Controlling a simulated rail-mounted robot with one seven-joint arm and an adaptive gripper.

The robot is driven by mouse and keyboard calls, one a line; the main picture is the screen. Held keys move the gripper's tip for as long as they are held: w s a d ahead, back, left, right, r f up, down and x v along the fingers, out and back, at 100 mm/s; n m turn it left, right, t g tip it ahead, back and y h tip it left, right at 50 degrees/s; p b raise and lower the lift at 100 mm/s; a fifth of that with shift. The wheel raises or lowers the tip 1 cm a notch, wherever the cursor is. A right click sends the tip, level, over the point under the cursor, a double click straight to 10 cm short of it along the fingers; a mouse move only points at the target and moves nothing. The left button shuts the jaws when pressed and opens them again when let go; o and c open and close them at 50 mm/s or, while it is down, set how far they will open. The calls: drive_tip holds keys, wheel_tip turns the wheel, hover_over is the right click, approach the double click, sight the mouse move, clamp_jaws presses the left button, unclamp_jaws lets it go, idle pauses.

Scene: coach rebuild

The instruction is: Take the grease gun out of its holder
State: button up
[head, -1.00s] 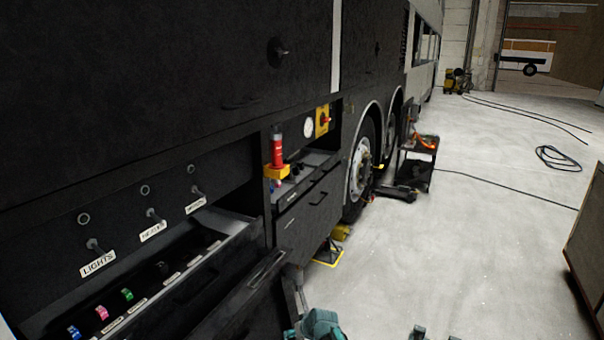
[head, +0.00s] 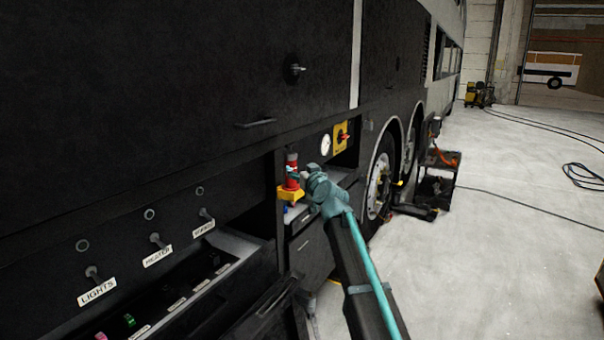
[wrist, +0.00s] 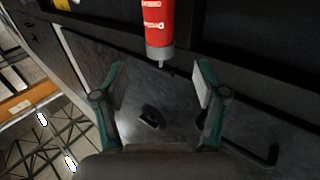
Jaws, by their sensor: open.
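The grease gun (head: 291,168), a red cylinder, stands upright in its yellow holder (head: 290,194) at the edge of the open bay in the coach side. My gripper (head: 302,174) is open beside it, on its right in the head view, and partly covers it. In the wrist view the red body of the gun (wrist: 159,22) with its grey end comes down from the top edge. It lies beyond the open fingers (wrist: 160,75), in line with the gap between them. The gap looks empty. I cannot tell from the head view whether a finger touches the gun.
Behind the gun are a gauge (head: 326,145) and a yellow panel with a red switch (head: 341,137). At left is an open drawer (head: 190,290) under labelled switches. A black cart (head: 437,175) stands by the wheels (head: 379,185). The floor at right is mostly clear.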

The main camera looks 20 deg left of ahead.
sight(293, 161)
drive_tip(key=p+x, duration=0.1)
drive_tip(key=x, duration=0.3)
drive_tip(key=shift+w+a+r, duration=0.15)
drive_tip(key=shift+w+a, duration=0.1)
drive_tip(key=shift+p+x, duration=1.45)
drive_tip(key=shift+x, duration=1.6)
drive_tip(key=shift+f, duration=0.2)
drive_tip(key=c, duration=1.2)
clamp_jaws()
drive_tip(key=shift+r, duration=0.1)
